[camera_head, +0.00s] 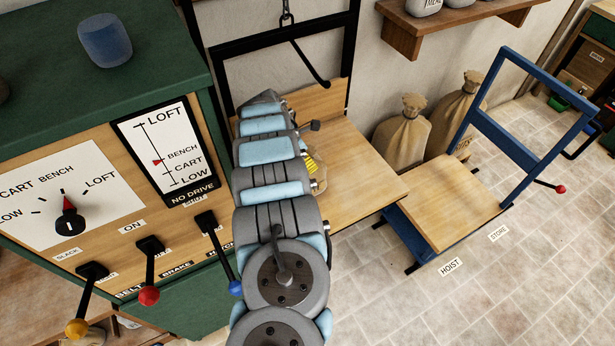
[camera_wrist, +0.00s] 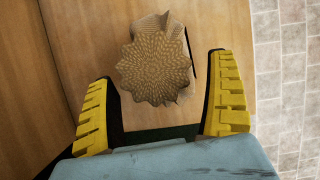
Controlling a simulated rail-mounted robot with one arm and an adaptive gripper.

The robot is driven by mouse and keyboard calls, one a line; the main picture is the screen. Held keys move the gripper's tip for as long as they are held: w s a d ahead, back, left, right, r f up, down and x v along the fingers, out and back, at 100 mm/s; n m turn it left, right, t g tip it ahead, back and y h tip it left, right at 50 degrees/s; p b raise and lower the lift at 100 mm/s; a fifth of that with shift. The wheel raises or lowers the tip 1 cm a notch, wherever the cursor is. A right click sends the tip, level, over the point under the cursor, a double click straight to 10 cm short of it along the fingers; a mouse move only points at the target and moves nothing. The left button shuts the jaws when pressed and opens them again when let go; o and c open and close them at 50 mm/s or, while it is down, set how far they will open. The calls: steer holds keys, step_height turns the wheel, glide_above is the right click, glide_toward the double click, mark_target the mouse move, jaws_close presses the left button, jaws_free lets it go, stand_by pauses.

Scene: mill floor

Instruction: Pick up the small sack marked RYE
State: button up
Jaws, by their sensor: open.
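In the wrist view a small tan sack (camera_wrist: 154,65) with a frilled, gathered top stands on a wooden surface, seen from above. No marking on it can be read, so I cannot tell if it says RYE. My gripper (camera_wrist: 160,66) is open, with one yellow-padded finger to the left of the sack and one to the right. Neither finger appears to touch it. In the head view my arm hides most of this spot; a yellow finger pad and a bit of tan (camera_head: 320,182) show at its right edge.
A green control cabinet (camera_head: 150,75) with levers stands at left. A blue cart (camera_head: 450,205) with a wooden deck stands right of the wooden platform (camera_head: 365,190). Two larger sacks (camera_head: 402,138) stand by the wall under a shelf (camera_head: 440,28). Tiled floor is clear at lower right.

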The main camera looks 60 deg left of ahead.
mark_target(320, 174)
steer(key=shift+x, duration=1.15)
steer(key=shift+w+a+f, duration=0.1)
steer(key=shift+w+f, duration=0.1)
steer(key=shift+f, duration=0.45)
steer(key=shift+w, duration=0.1)
steer(key=shift+c, duration=0.5)
steer(key=shift+r, duration=0.1)
steer(key=c, duration=1.2)
